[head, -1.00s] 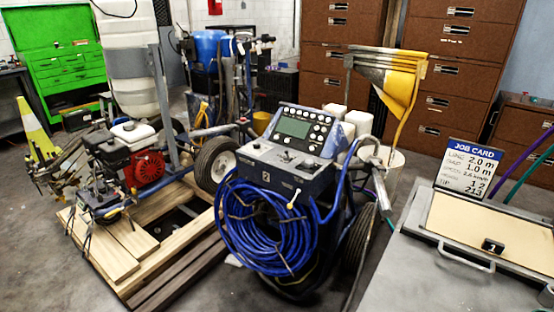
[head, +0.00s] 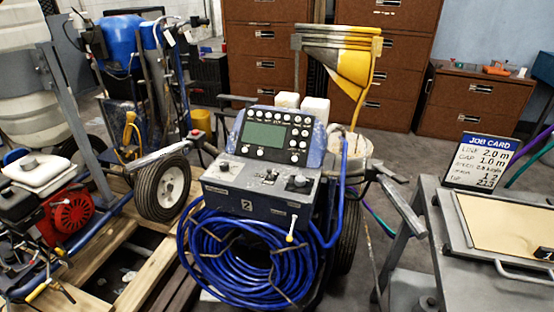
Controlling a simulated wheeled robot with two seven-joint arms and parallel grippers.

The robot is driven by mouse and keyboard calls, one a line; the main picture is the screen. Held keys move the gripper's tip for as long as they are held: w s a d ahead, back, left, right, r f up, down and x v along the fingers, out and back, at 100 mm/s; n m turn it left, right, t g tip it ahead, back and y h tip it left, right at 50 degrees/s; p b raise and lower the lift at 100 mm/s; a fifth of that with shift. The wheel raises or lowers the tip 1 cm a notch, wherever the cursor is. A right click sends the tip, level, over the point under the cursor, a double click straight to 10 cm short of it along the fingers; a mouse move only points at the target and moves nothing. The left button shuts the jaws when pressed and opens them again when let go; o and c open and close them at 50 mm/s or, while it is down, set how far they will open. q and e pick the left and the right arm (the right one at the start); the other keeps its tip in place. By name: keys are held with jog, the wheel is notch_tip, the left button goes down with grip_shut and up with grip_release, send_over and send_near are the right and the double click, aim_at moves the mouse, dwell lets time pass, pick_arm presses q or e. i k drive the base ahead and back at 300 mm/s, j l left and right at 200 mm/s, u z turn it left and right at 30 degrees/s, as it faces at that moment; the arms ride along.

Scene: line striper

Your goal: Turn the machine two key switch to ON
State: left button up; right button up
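Machine two is the line striper in the middle, with a "2" plate (head: 247,206) on the front of its grey control box (head: 235,190). A dark display panel (head: 264,136) with rows of white knobs rises behind the box. On the box top are a round dark knob (head: 297,182), a small switch-like part (head: 270,175) and another small control (head: 224,166). I cannot tell which of these is the key switch, or its position. A white-tipped lever (head: 290,237) sticks out at the front. Neither of my grippers is in view.
A coiled blue hose (head: 245,268) hangs on the machine's front. Grey bars reach out at its left (head: 160,153) and right (head: 402,208). A red engine (head: 70,212) stands by the pallet at left. A grey bench (head: 470,262) with a job card (head: 480,162) is at right.

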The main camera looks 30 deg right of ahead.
aim_at(300, 181)
jog(key=i+l, duration=0.25)
jog(key=l, duration=0.15)
jog(key=i+l, duration=0.3)
jog(key=i+l+u, duration=0.1)
jog(key=i+l, duration=0.15)
jog(key=l, duration=0.25)
jog(key=i+l, duration=0.25)
jog(key=l, duration=0.2)
